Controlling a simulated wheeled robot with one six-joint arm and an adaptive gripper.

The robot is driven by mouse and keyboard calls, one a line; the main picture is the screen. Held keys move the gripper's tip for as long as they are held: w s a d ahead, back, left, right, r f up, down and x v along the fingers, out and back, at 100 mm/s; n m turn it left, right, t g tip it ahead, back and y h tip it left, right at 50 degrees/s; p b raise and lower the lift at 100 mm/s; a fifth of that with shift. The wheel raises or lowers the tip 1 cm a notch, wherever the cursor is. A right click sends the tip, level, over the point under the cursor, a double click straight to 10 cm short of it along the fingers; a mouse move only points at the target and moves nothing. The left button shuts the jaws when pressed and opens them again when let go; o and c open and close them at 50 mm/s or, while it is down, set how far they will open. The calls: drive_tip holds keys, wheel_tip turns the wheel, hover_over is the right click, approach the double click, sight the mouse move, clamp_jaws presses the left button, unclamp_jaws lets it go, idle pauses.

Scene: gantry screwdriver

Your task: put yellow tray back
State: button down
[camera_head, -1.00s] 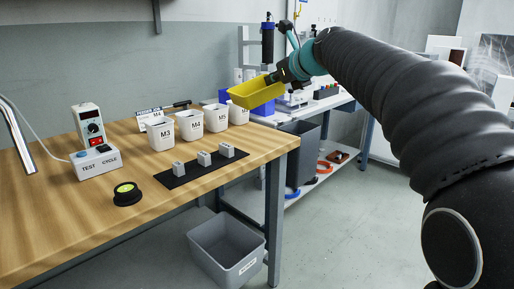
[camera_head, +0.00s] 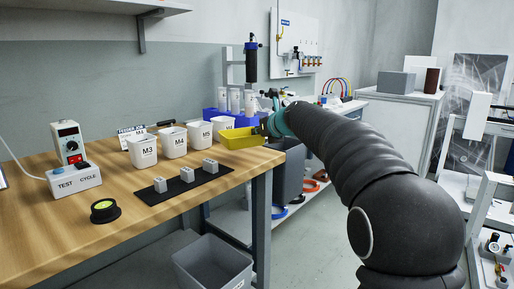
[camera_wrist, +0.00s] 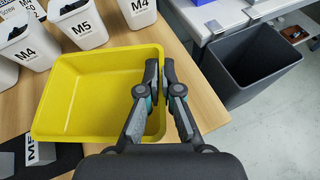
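The yellow tray (camera_head: 243,138) is at the far right corner of the wooden table (camera_head: 80,232), nearly level and empty. I cannot tell whether it touches the tabletop. In the wrist view the tray (camera_wrist: 85,95) fills the left middle. My gripper (camera_wrist: 161,68) straddles its right wall, one finger inside and one outside, closed on it with only the thin wall between. In the head view my gripper (camera_head: 266,126) meets the tray from the right, and the fingertips are hard to make out.
White bins labelled M3 (camera_head: 143,151), M4 (camera_head: 174,142) and M5 (camera_head: 200,134) stand left of the tray. A black mat (camera_head: 184,184) with small grey blocks lies in front. A dark bin (camera_wrist: 250,65) stands beyond the table's right edge. A grey floor bin (camera_head: 212,262) is below.

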sight(257, 154)
drive_tip(key=shift+w+a+f, duration=0.3)
drive_tip(key=shift+w+f, duration=0.05)
drive_tip(key=shift+f+b, duration=1.15)
drive_tip(key=shift+f, duration=0.7)
drive_tip(key=shift+f, duration=0.1)
drive_tip(key=c, duration=1.3)
unclamp_jaws()
